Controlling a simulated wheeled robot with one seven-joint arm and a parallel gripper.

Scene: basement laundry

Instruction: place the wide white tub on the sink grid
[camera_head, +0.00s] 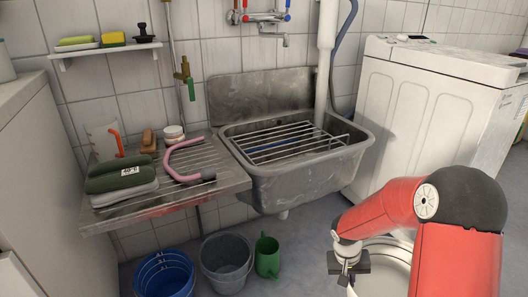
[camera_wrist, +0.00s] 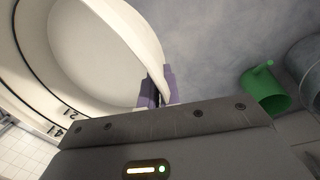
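The wide white tub (camera_head: 376,284) is at the lower right of the head view, partly hidden behind my red arm and cut by the frame edge. In the wrist view the tub (camera_wrist: 98,45) fills the upper left, with dark markings on its wall. My gripper (camera_head: 348,262) is at its rim; the purple fingertips (camera_wrist: 157,90) sit on either side of the tub wall, closed on it. The sink grid (camera_head: 285,141) is a wire rack across the grey sink (camera_head: 305,178), with nothing standing on it. The tub is in front of the sink, to its right.
A drainboard left of the sink holds folded towels (camera_head: 122,178), a pink hose (camera_head: 185,160) and small items. A blue bucket (camera_head: 163,275), grey bucket (camera_head: 226,263) and green watering can (camera_head: 267,256) stand below. A white pipe (camera_head: 325,70) rises behind the sink; a washing machine (camera_head: 430,105) stands right.

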